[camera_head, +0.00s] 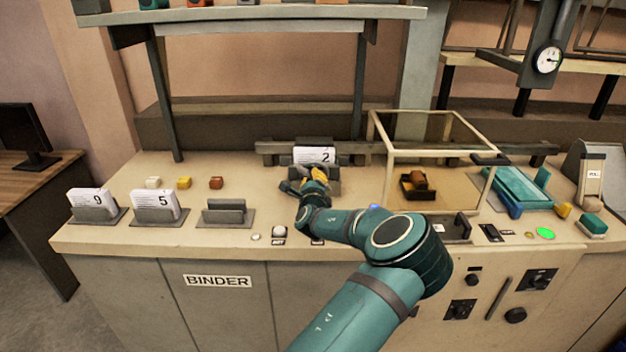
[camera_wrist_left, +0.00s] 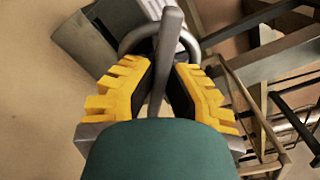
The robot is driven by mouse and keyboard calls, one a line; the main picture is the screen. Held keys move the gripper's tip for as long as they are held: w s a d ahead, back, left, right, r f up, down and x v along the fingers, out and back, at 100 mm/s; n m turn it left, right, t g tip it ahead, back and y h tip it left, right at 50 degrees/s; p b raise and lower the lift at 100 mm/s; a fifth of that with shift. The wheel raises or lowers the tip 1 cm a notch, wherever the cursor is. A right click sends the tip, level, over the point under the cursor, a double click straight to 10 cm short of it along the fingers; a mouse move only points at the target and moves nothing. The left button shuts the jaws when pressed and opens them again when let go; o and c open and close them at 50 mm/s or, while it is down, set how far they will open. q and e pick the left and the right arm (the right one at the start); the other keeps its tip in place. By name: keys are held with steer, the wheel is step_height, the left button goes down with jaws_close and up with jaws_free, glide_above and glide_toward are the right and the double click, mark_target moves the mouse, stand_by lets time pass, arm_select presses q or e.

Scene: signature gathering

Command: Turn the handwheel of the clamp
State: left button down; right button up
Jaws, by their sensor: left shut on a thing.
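The clamp (camera_head: 330,186) is a dark grey block at the back middle of the bench, with white sheets marked 2 (camera_head: 315,154) standing in it. My left gripper (camera_head: 314,180) is at its front. In the left wrist view the grey ring of the handwheel (camera_wrist_left: 132,36) shows beyond the yellow-padded fingers. A grey bar (camera_wrist_left: 170,24) of it runs between them, and my left gripper (camera_wrist_left: 163,78) is shut on it. The lower part of the wheel is hidden by my gripper. My right gripper is not in view.
Sheets marked 9 (camera_head: 89,200) and 5 (camera_head: 158,204) stand in holders at left, beside an empty holder (camera_head: 227,212). A framed clear case (camera_head: 376,128) stands just right of the clamp. A shelf (camera_head: 250,14) hangs above. Small blocks (camera_head: 184,182) lie at left.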

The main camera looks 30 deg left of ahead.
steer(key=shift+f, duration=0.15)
arm_select(q)
steer(key=n+b, duration=0.4)
steer(key=n, duration=0.1)
steer(key=shift+a+f, duration=0.1)
steer(key=shift+f, duration=0.05)
steer(key=n+b, duration=0.4)
steer(key=n, duration=0.2)
steer(key=shift+f+b, duration=0.1)
steer(key=shift+b, duration=0.25)
steer(key=n+b, duration=0.2)
steer(key=n, duration=0.1)
steer(key=shift+n, duration=0.7)
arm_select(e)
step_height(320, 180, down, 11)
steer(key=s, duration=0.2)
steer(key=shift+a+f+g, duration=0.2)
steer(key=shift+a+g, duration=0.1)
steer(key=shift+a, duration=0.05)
arm_select(q)
steer(key=shift+n+b, duration=0.3)
steer(key=shift+b, duration=0.05)
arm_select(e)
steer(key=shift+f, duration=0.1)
arm_select(q)
steer(key=c, duration=1)
jaws_free()
